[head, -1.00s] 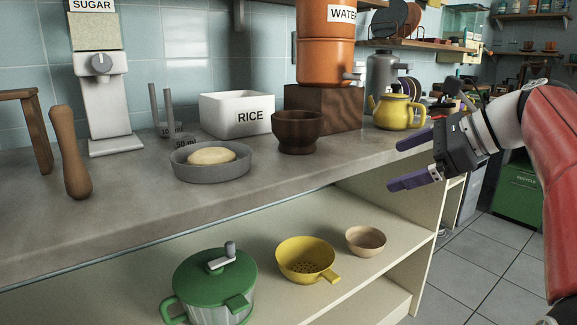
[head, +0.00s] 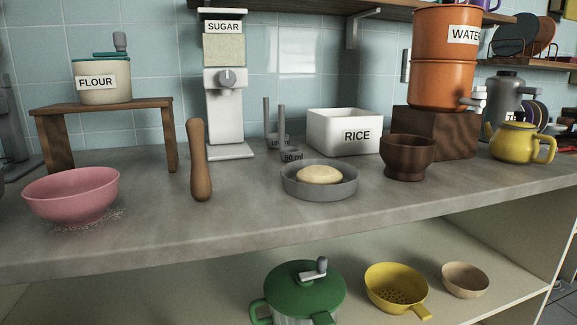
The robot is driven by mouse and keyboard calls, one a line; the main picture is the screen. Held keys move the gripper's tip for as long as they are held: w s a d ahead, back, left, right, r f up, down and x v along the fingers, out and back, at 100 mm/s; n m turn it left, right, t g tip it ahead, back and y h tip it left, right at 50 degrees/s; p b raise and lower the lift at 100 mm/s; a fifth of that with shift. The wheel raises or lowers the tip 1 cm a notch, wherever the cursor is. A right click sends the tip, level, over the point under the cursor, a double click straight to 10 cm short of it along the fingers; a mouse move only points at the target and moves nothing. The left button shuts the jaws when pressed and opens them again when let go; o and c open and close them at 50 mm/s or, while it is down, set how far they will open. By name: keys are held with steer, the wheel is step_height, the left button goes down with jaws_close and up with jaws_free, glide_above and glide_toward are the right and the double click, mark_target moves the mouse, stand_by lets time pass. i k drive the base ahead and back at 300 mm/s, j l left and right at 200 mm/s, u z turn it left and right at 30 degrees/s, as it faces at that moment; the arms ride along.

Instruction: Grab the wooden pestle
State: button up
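The wooden pestle (head: 200,165) stands upright on the grey counter (head: 240,219), left of centre in the head view. It is brown, with a thick rounded lower end and a slimmer upper part. It is apart from the things around it. My gripper is not in this view.
A pink bowl (head: 72,195) is left of the pestle and a wooden stand (head: 105,105) with a flour jar (head: 102,82) is behind it. The sugar dispenser (head: 228,110) stands behind, right. A grey dish (head: 320,190) with dough (head: 319,174) is to the right. Counter in front of the pestle is clear.

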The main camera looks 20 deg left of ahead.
mark_target(201, 183)
steer(key=u, duration=1.65)
